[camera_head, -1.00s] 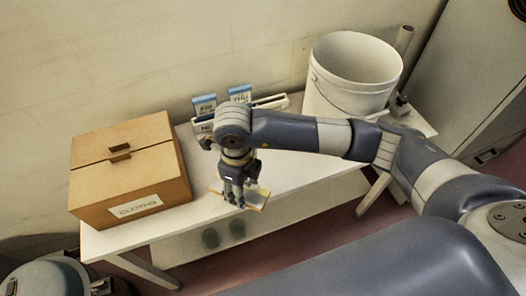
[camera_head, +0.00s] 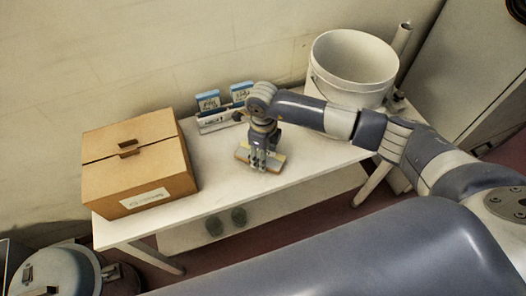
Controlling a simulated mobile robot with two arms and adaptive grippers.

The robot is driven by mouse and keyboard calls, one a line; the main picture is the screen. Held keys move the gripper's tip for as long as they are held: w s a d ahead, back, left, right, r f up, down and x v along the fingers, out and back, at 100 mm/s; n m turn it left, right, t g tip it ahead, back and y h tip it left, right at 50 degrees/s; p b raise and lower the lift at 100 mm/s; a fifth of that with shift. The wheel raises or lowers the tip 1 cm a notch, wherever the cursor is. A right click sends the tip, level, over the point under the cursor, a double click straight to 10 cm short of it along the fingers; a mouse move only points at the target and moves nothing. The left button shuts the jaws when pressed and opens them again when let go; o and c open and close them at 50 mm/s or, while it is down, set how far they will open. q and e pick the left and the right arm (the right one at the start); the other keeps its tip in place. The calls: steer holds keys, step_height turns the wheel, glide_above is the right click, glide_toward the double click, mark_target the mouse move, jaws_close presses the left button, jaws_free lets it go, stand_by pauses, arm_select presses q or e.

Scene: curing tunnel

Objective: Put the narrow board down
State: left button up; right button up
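The narrow board (camera_head: 243,153) is a small, light tan piece with a pale edge. It is at the fingertips of my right gripper (camera_head: 263,163), over the front middle of the white table (camera_head: 230,187). The gripper points down and its fingers are shut on the board, covering its middle. The board looks roughly level and very low over the tabletop; I cannot tell whether it touches. My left gripper is not in view.
A cardboard box (camera_head: 140,170) stands on the table's left. A white bucket (camera_head: 350,75) stands at the right. A white holder (camera_head: 215,122) with two blue-and-white packs (camera_head: 208,101) is behind the gripper. Bare tabletop lies left and right of the board.

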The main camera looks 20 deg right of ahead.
steer(key=shift+f, duration=0.2)
steer(key=o, duration=1.1)
steer(key=shift+r, duration=0.1)
steer(key=shift+r, duration=0.1)
steer(key=shift+r, duration=0.2)
step_height(320, 180, up, 12)
steer(key=b, duration=0.3)
steer(key=shift+f, duration=0.15)
